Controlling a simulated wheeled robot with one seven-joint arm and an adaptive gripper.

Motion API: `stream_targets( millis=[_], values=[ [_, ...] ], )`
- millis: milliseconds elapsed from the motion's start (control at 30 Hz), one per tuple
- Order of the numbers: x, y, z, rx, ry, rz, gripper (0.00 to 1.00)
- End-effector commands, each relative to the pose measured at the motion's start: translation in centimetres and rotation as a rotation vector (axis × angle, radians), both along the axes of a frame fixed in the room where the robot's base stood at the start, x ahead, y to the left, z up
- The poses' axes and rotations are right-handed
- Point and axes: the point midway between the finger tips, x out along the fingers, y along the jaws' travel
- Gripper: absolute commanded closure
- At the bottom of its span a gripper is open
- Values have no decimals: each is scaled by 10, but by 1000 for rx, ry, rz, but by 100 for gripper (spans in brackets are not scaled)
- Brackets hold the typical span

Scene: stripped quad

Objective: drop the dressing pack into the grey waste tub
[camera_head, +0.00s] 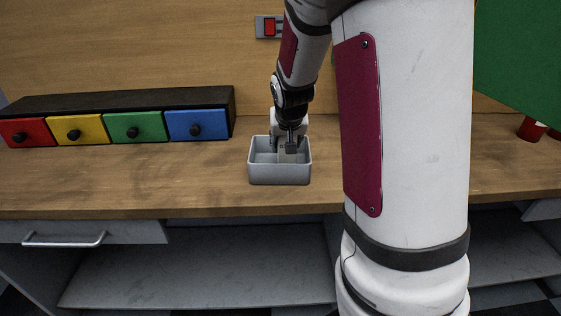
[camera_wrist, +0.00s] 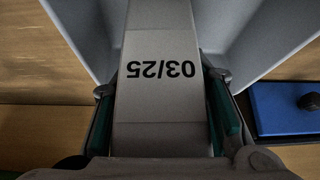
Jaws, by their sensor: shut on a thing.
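The grey waste tub (camera_head: 280,174) stands on the wooden worktop in the middle of the head view. My gripper (camera_head: 289,147) is over the tub's opening, pointing down. In the wrist view my gripper (camera_wrist: 166,105) is shut on a pale pack marked 03/25, the dressing pack (camera_wrist: 160,95), with green finger pads on either side of it. The tub's light grey inner walls (camera_wrist: 252,40) show around the pack's far end. The pack's lower end is hidden, and I cannot tell whether it touches the tub floor.
A row of small drawers, red, yellow, green and blue (camera_head: 197,124), stands left of the tub on the worktop (camera_head: 110,185). A red switch (camera_head: 270,27) is on the back panel. A green panel and red objects (camera_head: 531,128) are at the right. The worktop between drawers and tub is clear.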

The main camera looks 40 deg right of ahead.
Motion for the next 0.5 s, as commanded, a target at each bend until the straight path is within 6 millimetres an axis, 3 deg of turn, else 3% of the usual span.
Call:
stream_targets(
  millis=[33,100,133,500],
  values=[
    [0,0,0,-1,-1,0,55],
    [0,0,0,-1,-1,0,39],
    [0,0,0,-1,-1,0,36],
    [-1,1,4,-1,-1,0,36]
  ],
)
